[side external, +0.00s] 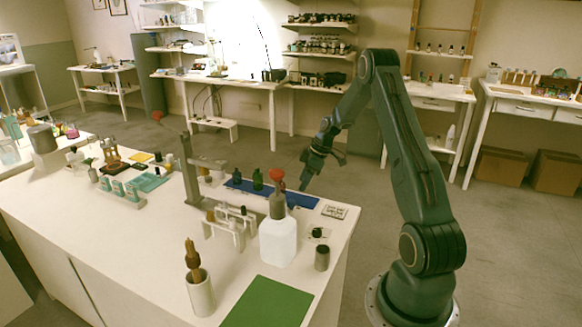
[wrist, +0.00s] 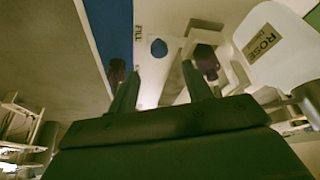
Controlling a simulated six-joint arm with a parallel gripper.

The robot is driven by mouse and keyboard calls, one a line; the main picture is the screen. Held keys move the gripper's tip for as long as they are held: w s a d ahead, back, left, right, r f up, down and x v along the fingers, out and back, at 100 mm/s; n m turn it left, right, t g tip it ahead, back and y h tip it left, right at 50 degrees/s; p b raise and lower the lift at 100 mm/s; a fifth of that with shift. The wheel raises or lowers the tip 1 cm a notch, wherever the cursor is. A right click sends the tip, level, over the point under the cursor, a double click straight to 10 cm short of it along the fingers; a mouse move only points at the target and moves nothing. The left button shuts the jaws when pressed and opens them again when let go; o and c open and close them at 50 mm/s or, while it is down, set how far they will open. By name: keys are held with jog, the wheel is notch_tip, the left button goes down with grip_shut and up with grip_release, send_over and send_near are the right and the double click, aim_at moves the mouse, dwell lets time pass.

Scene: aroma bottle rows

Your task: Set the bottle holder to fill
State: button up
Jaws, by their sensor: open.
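A pale rack that looks like the bottle holder (side external: 230,229) stands on the white table, left of a large white bottle, with small amber and dark bottles in it. In the wrist view, the word FILL (wrist: 138,32) is printed on the white surface beside a blue strip, near a blue round spot (wrist: 159,48). My gripper (side external: 305,184) is above the table's far edge, near the blue strip's right end. In the wrist view its two fingers (wrist: 160,72) are apart. A dark bottle (wrist: 206,60) shows just beyond the right finger. I see nothing held.
Dark green bottles (side external: 258,179) stand on the blue strip (side external: 301,200). A grey post (side external: 191,172), a small dark jar (side external: 322,257), a dropper in a white cup (side external: 201,295) and a green mat (side external: 268,304) are nearby.

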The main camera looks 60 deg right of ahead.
jog(key=shift+v, duration=2.55)
jog(key=shift+m+h, duration=0.8)
jog(key=a+r, duration=0.6)
jog(key=a, duration=0.2)
jog(key=a+r, duration=0.5)
jog(key=a, duration=0.2)
jog(key=a+r, duration=0.6)
jog(key=a, duration=0.2)
jog(key=shift+s+a+r, duration=0.35)
jog(key=s+a+r+m+t, duration=0.1)
jog(key=s+a+r+m, duration=0.1)
jog(key=s+a, duration=1.2)
jog(key=shift+s+a+r+m+t, duration=0.3)
jog(key=shift+s+m, duration=0.1)
jog(key=shift+s, duration=1.4)
